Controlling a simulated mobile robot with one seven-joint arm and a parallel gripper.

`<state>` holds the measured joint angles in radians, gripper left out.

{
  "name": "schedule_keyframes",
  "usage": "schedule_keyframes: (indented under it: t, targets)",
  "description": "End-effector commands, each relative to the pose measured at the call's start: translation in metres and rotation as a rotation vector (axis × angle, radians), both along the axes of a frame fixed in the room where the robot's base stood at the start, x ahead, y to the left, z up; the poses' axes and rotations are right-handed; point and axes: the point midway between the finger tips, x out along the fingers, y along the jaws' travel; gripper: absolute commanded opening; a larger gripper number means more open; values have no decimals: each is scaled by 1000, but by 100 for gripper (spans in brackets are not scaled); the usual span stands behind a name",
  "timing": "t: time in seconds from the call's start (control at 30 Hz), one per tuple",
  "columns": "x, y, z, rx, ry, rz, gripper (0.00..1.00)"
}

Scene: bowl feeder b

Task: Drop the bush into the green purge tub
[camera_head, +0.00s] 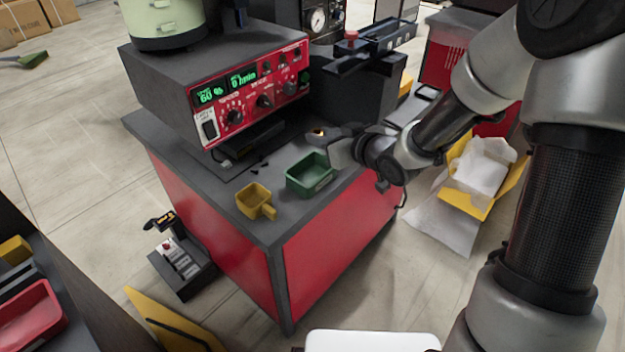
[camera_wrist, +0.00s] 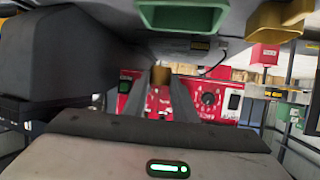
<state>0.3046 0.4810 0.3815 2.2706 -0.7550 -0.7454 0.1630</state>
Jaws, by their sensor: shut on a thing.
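The bush (camera_wrist: 162,76) is a small brass-coloured piece between my two fingertips in the wrist view. My gripper (camera_wrist: 161,80) is shut on it. In the head view my gripper (camera_head: 322,132) is above the bench, behind and slightly right of the green purge tub, and the bush shows only as a small orange spot. The green purge tub (camera_head: 311,187) stands on the bench near its right edge, open at the top. It also shows at the top of the wrist view (camera_wrist: 183,18). My gripper is apart from the tub.
A yellow scoop (camera_head: 253,202) lies left of the tub. The red control box (camera_head: 250,92) with green displays stands behind, under a pale green bowl (camera_head: 163,18). A dark block (camera_head: 358,88) rises behind my gripper. Small dark pieces lie on the bench by the tub.

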Motion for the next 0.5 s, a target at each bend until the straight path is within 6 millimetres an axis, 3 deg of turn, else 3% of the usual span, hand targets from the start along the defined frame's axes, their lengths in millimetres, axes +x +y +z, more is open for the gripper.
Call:
schedule_keyframes:
  t: [0.03,0.2,0.5]
  targets:
    - [0,0,-13,0,0,0,1]
    - [0,0,-29,1,-1,0,1]
    - [0,0,-31,0,-1,-1,1]
